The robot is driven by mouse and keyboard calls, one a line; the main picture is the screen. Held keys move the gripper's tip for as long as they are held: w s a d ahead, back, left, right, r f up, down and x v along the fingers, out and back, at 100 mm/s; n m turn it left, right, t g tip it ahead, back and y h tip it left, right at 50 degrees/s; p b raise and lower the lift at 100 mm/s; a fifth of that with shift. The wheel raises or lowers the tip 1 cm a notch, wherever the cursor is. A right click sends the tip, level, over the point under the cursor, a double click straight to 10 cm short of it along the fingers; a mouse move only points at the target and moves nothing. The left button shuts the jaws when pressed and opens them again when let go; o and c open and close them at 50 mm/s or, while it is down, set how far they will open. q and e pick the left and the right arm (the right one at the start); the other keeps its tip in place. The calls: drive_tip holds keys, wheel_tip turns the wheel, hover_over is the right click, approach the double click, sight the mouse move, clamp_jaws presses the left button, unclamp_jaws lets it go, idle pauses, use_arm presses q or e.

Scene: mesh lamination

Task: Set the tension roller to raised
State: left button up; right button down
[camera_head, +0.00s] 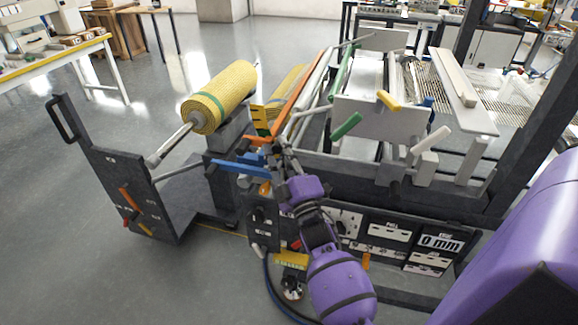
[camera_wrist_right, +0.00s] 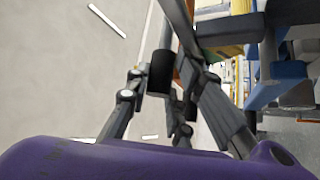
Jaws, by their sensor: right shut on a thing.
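An orange bar (camera_head: 300,88) slopes from the front of the machine towards the back, beside the green and grey rollers. I cannot tell for certain which bar is the tension roller. My right gripper (camera_head: 275,150) is at the front end of these bars, just right of a blue lever (camera_head: 240,168). In the right wrist view my right gripper (camera_wrist_right: 175,80) has its fingers closed around a grey bar (camera_wrist_right: 180,22), with a bit of orange between them. The fingers hide most of the held part. My left gripper is out of view.
A yellow mesh roll (camera_head: 222,97) sits on a shaft at the left, by a dark side plate (camera_head: 125,180). Green and yellow handles stick out at the right.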

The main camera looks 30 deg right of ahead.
drive_tip(key=r+m+h, duration=0.1)
drive_tip(key=r, duration=0.1)
drive_tip(key=w+a+r+m+t+h, duration=0.1)
drive_tip(key=r+m, duration=0.1)
drive_tip(key=r, duration=0.1)
drive_tip(key=r+m+h, duration=0.2)
drive_tip(key=r, duration=0.1)
drive_tip(key=shift+w+a+r+t+b, duration=0.2)
drive_tip(key=shift+w+t+b, duration=0.1)
drive_tip(key=shift+b, duration=0.05)
drive_tip(key=shift+r+m+h, duration=0.5)
drive_tip(key=shift+m+h, duration=0.1)
drive_tip(key=shift+m, duration=0.1)
drive_tip(key=shift+f, duration=0.1)
drive_tip(key=c, duration=1.6)
unclamp_jaws()
drive_tip(key=shift+f, duration=0.1)
drive_tip(key=shift+c, duration=0.2)
